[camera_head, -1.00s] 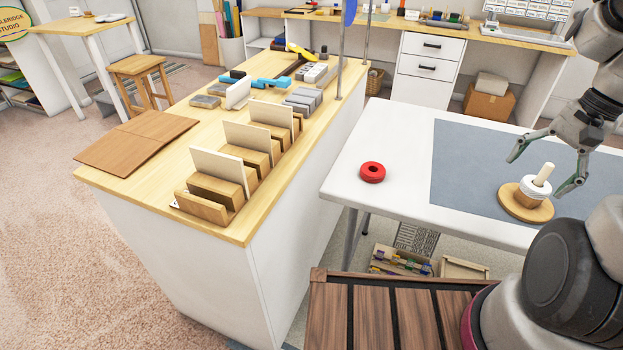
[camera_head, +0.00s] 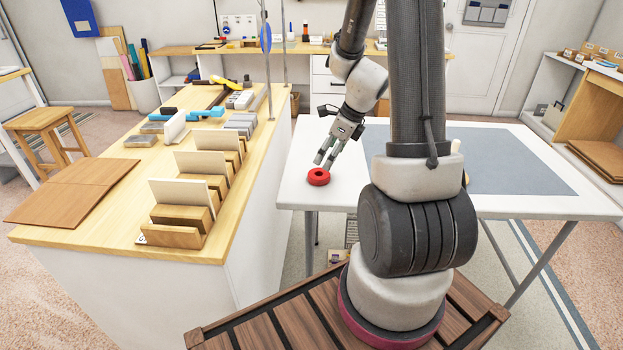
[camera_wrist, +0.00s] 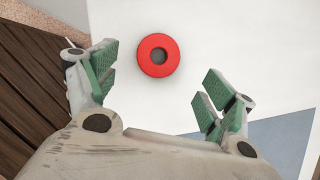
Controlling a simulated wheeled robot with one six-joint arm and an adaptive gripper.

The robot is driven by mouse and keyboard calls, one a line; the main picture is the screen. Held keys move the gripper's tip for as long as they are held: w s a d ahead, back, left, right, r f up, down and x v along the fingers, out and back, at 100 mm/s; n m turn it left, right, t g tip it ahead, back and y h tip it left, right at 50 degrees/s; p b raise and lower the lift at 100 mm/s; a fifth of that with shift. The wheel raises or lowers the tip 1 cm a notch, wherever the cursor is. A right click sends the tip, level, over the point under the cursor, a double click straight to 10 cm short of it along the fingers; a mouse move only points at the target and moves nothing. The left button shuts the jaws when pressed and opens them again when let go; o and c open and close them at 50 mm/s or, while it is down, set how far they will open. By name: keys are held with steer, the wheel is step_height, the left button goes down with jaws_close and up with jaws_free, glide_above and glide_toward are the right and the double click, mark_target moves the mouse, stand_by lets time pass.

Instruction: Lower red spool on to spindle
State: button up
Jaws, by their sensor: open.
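The red spool (camera_head: 318,177) lies flat on the white table near its left front corner, its hole facing up. In the wrist view the red spool (camera_wrist: 158,55) sits beyond and between my fingertips, touched by neither. My gripper (camera_head: 328,155) is just above and slightly right of the spool in the head view. In the wrist view my gripper (camera_wrist: 155,78) has its two green-padded fingers spread wide and holds nothing. The spindle is hidden behind my arm in the head view and is outside the wrist view.
The white table (camera_head: 300,150) is clear around the spool. A grey-blue mat (camera_head: 520,165) covers its right part. A wooden-topped counter (camera_head: 110,225) with card holders (camera_head: 185,215) stands to the left, across a narrow gap. A wooden stool (camera_head: 42,125) is farther left.

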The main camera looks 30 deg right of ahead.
mark_target(319, 170)
steer(key=x, duration=0.7)
steer(key=shift+w+a+f, duration=0.2)
steer(key=shift+a+f, duration=0.05)
steer(key=c, duration=1)
